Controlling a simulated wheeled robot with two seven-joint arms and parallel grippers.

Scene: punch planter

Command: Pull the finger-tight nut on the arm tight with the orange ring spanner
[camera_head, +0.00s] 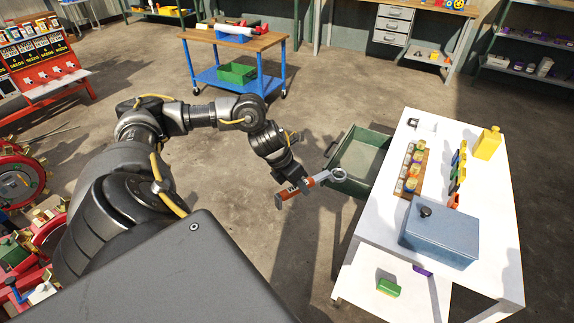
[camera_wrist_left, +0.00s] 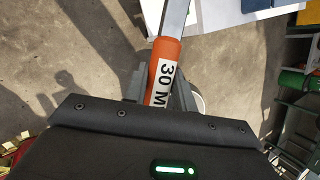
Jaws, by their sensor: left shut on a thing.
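An orange ring spanner (camera_head: 314,183) is held by my left gripper (camera_head: 294,191) above the open floor, to the left of the white table. Its handle is orange with a white label, and its bright steel ring end points right, over the near edge of the green drawer. In the left wrist view the orange handle (camera_wrist_left: 164,70) sits between the fingers of my left gripper (camera_wrist_left: 160,88), with the steel shank running up out of the picture. My right gripper is in neither view. I cannot make out the nut or the arm it sits on.
The white table (camera_head: 477,222) stands at right, carrying a blue-grey box (camera_head: 440,240), a yellow can (camera_head: 487,143) and rows of small items. An open green drawer (camera_head: 362,153) juts from its left side. A blue cart (camera_head: 236,80) stands behind. Red planter machinery (camera_head: 20,183) is at left.

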